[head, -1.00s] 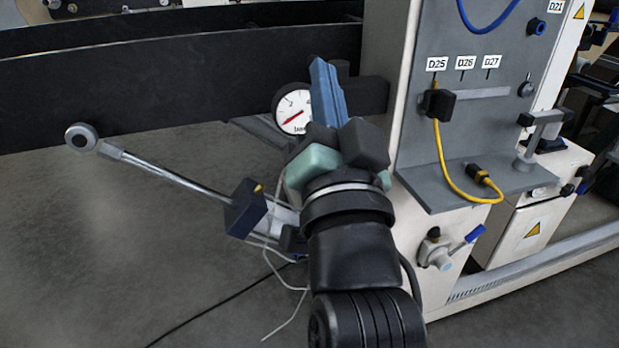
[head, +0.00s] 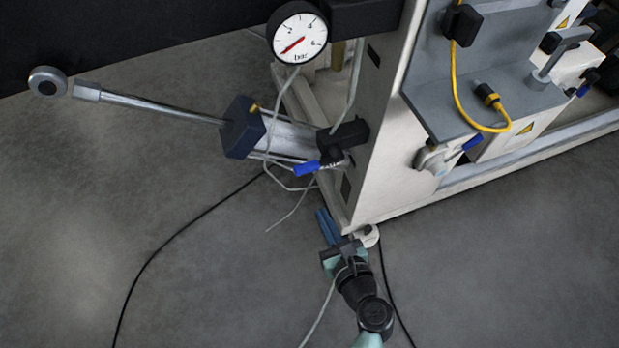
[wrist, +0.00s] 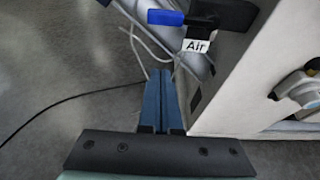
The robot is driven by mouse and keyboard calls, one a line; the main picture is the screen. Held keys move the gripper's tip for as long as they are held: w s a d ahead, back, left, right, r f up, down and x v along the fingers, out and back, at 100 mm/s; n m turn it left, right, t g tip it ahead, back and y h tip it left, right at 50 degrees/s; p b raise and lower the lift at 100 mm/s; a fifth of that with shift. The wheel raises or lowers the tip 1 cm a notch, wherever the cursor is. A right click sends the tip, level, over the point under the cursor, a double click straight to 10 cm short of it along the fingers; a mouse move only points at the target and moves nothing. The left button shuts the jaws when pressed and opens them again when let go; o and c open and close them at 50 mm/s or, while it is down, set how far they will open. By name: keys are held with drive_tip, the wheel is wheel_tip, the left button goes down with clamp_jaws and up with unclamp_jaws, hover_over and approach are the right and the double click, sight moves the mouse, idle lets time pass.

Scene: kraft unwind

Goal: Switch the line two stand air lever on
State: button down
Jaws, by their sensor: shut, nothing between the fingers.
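The air lever has a blue handle (head: 310,168) on a black valve body (head: 345,137) at the corner of the white machine stand. The handle points left in the head view. In the wrist view the blue handle (wrist: 165,17) also points left, above a white label reading "Air" (wrist: 196,45). My gripper (head: 326,215) is low by the stand's bottom corner, below and apart from the lever. Its blue fingers (wrist: 162,78) are together with nothing between them, pointing up toward the lever area in the wrist view.
A pressure gauge (head: 299,32) has its red needle at lower left. A cylinder with a long rod (head: 160,105) extends left of the stand. Another blue-handled valve (head: 472,142) is on the front side. Hoses and a black cable (head: 170,238) lie on open floor.

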sight(318, 161)
drive_tip(key=b+x, duration=0.4)
drive_tip(key=x, duration=0.6)
drive_tip(key=shift+r+p, duration=1.15)
drive_tip(key=shift+r, duration=0.85)
